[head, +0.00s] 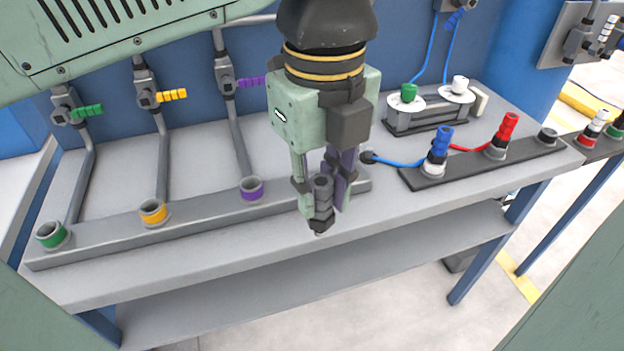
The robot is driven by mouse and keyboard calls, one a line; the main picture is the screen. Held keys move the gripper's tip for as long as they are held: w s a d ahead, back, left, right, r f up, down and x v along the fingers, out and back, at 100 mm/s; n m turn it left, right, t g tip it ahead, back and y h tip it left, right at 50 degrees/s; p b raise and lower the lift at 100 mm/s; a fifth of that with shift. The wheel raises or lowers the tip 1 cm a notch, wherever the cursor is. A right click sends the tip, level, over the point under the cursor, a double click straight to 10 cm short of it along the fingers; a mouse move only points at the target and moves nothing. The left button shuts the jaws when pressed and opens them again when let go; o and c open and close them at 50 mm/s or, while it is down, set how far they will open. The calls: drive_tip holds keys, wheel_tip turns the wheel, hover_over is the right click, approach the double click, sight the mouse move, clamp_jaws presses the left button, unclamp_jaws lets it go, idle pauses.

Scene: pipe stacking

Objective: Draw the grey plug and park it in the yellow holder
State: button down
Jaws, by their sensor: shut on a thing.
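The dark grey plug (321,206) is upright between the fingers of my gripper (325,180), with its lower end showing below the fingertips. My gripper is shut on it, in front of the right end of the grey rail. I cannot tell the plug's exact height above the bench. The yellow holder (153,212) is a ring-shaped socket on the rail, well to the left of my gripper. Its opening looks empty. The part of the rail behind my gripper is hidden.
The rail (200,208) also carries a green holder (52,235) and a purple holder (251,188). Pipes with coloured valve handles rise behind. To the right, a dark strip (470,168) holds a blue plug (440,145) and a red plug (504,130) with cables.

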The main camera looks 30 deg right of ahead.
wheel_tip(320, 180, up, 8)
drive_tip(key=p, duration=0.7)
idle(0.3)
drive_tip(key=shift+f, duration=0.25)
drive_tip(key=shift+r, duration=0.1)
drive_tip(key=shift+d, duration=0.15)
